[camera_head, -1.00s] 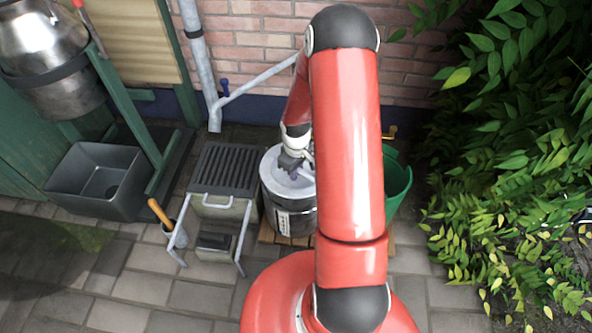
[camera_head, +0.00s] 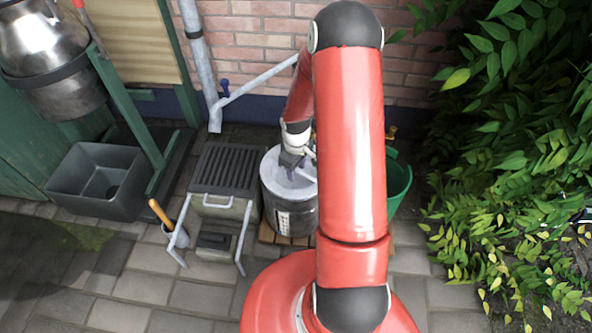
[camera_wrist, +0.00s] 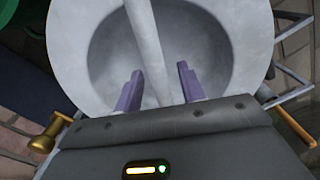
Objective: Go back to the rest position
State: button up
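My gripper (camera_head: 290,172) is above the top of a grey metal can (camera_head: 290,213) that stands on a wooden pallet by the brick wall. In the wrist view the two purple fingers of my gripper (camera_wrist: 160,90) are apart with a clear gap between them. Below them is a round pale grey top with a dished middle (camera_wrist: 205,45). A light grey bar (camera_wrist: 146,30) crosses that top and passes behind the gap between the fingers. I cannot tell whether the fingers touch anything. Most of my arm hides the can's right side in the head view.
A grey sink (camera_head: 95,180) and a metal churn (camera_head: 50,60) are farther left. A green bucket (camera_head: 398,185) is at right. Foliage (camera_head: 520,160) fills the right side.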

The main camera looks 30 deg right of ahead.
notch_tip(320, 180, up, 6)
jog(key=shift+r+p, duration=0.25)
jog(key=shift+p, duration=0.1)
